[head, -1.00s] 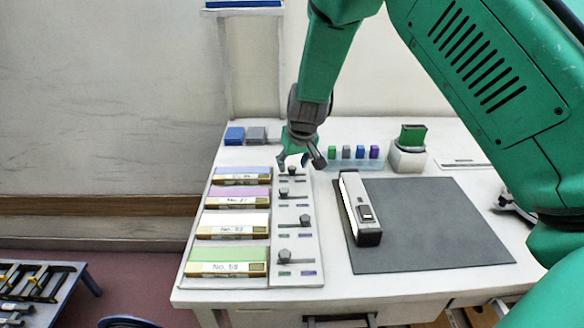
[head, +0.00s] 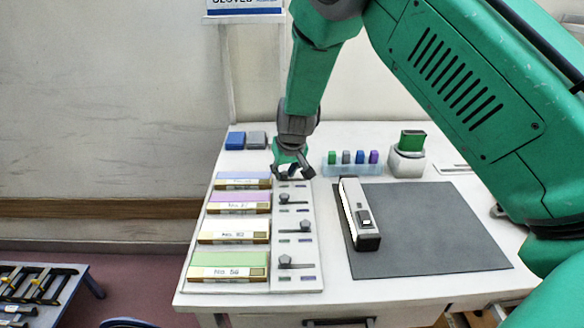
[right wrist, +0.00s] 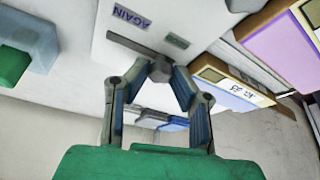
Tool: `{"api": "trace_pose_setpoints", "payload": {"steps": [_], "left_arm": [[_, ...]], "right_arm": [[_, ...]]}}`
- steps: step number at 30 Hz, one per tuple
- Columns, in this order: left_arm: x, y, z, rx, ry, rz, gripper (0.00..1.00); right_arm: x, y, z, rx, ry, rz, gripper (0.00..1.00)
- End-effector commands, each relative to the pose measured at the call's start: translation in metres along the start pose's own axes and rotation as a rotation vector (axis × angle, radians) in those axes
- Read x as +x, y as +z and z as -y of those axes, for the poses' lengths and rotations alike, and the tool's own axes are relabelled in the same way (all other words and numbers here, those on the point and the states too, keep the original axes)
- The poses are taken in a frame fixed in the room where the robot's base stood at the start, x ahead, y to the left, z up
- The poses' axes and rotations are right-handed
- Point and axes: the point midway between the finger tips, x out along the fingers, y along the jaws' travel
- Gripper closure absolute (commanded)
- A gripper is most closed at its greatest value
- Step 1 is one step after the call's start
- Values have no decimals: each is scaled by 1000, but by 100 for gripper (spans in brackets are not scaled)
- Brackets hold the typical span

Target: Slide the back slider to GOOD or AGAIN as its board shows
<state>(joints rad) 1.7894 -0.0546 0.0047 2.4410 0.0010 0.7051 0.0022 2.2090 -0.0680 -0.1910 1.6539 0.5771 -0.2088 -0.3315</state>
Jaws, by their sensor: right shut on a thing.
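The back slider's knob (right wrist: 160,68) is a small dark grey block at one end of its slot, farther from the purple AGAIN label (right wrist: 130,18) and nearer a green label (right wrist: 178,40) whose word I cannot read. My right gripper (head: 293,172) is at the back row of the white slider panel (head: 309,270); in the right wrist view its fingertips (right wrist: 159,72) are closed on the knob. The back board (head: 230,176) is lavender, left of the slider; its writing is too small to read and partly out of sight. My left gripper is not in view.
Nearer rows hold a purple board (head: 238,197), a white one (head: 232,226) and a green one (head: 228,259), each with its own knob. A clear rack (head: 340,171) stands close behind right.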

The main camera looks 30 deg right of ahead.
Motion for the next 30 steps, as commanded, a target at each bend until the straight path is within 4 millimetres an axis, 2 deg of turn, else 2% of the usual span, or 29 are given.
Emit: {"api": "trace_pose_setpoints", "payload": {"steps": [1, 8, 9, 10, 11, 23, 26, 30], "left_arm": [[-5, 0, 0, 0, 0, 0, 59], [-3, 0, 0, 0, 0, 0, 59], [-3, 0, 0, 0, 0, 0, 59], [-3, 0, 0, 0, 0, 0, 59], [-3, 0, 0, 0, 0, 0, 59], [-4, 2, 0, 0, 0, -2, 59], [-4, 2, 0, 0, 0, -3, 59], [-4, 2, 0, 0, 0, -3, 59]], "right_arm": [[-2, -2, 4, -3, 0, 0, 100], [1, -2, 6, -1, -2, -2, 100], [1, -2, 6, -1, -2, -2, 72], [1, -2, 6, -1, -2, -2, 62], [1, -2, 6, -1, -1, -2, 59], [-4, -2, 4, 0, 0, -2, 59], [-16, -2, 4, 0, 0, -4, 59], [-44, -3, 5, -1, 0, -5, 59]]}}
